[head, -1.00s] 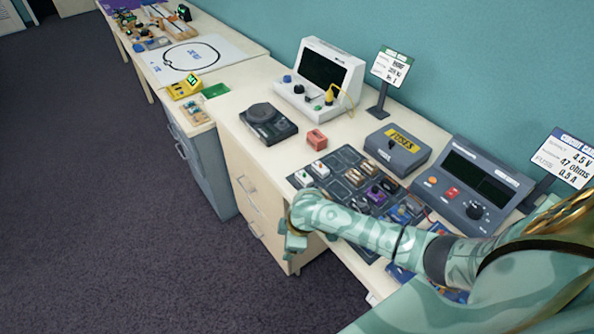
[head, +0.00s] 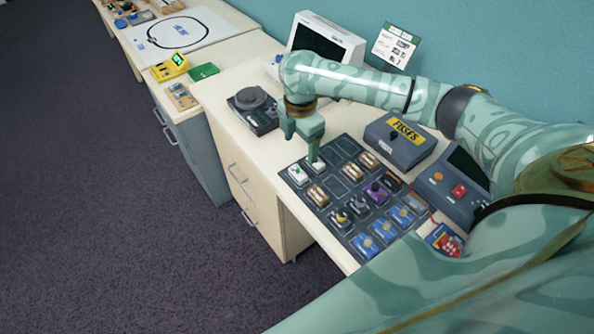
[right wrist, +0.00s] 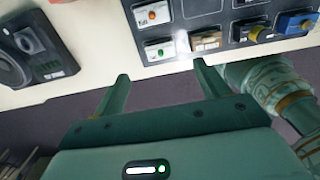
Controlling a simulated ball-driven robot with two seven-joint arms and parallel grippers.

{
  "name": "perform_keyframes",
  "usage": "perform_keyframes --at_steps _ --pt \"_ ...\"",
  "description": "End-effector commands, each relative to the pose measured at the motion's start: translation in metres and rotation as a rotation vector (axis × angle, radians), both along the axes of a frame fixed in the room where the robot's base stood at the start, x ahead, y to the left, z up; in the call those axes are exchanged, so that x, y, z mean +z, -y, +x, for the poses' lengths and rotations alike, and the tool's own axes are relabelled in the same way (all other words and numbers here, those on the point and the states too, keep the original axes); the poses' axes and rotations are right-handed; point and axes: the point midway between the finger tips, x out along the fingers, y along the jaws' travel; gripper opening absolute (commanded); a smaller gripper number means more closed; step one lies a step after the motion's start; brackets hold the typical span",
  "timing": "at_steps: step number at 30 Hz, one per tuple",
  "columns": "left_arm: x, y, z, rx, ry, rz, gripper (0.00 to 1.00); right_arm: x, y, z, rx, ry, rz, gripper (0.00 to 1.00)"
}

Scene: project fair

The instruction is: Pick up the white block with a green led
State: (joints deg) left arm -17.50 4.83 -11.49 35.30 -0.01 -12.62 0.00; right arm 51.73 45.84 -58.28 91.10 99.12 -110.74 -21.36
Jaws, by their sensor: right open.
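The white block with a green led (head: 298,174) sits in the front left corner compartment of the dark parts tray (head: 334,202). In the right wrist view the white block with a green led (right wrist: 168,48) lies just beyond the fingertips, roughly midway between them. A second white block (head: 317,165) sits in the neighbouring compartment; in the right wrist view its led looks orange (right wrist: 152,15). My right gripper (head: 302,146) is open and empty above the tray's left end, its fingers pointing down. My left gripper is not in view.
Brown, purple and blue parts fill other compartments. A dark round-topped device (head: 254,108) stands left of the tray. A grey fuses box (head: 400,142) and a meter (head: 452,190) stand behind it. A white instrument (head: 328,42) is partly behind my arm.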

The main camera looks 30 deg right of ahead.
Motion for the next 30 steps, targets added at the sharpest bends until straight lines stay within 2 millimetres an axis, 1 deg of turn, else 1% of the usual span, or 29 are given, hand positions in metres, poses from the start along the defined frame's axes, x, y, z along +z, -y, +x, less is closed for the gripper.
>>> perform_keyframes --at_steps 1,3,6,11,13,18,20,22,27,28,29,30 --pt "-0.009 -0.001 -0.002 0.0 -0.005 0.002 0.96 -0.017 0.0 0.0 -0.001 -0.004 0.001 0.75" --pt "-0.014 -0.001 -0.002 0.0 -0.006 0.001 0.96 -0.03 0.0 0.0 -0.002 -0.002 0.001 0.75" --pt "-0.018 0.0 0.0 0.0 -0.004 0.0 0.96 -0.041 0.0 0.0 -0.001 0.0 0.0 0.75" --pt "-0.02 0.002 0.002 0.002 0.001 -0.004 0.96 -0.049 -0.001 0.0 -0.001 0.001 0.001 0.75" --pt "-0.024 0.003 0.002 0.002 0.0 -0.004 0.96 -0.057 -0.001 0.0 -0.001 0.0 0.001 0.75" --pt "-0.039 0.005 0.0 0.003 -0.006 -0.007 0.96 -0.087 -0.004 -0.001 -0.003 -0.001 0.0 0.75" --pt "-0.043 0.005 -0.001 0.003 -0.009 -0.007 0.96 -0.095 -0.004 -0.002 -0.001 -0.001 0.001 0.75" --pt "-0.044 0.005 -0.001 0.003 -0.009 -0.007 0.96 -0.099 -0.003 -0.001 -0.001 0.002 -0.001 0.75" --pt "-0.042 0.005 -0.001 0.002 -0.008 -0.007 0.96 -0.097 -0.003 -0.001 -0.001 0.004 -0.001 0.75" --pt "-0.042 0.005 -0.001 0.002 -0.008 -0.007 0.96 -0.097 -0.003 -0.001 -0.001 0.004 -0.001 0.72" --pt "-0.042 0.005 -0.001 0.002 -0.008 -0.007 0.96 -0.097 -0.003 -0.001 -0.001 0.004 -0.001 0.63" --pt "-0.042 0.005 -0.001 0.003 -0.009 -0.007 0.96 -0.097 -0.003 -0.001 -0.001 0.004 -0.001 0.52"
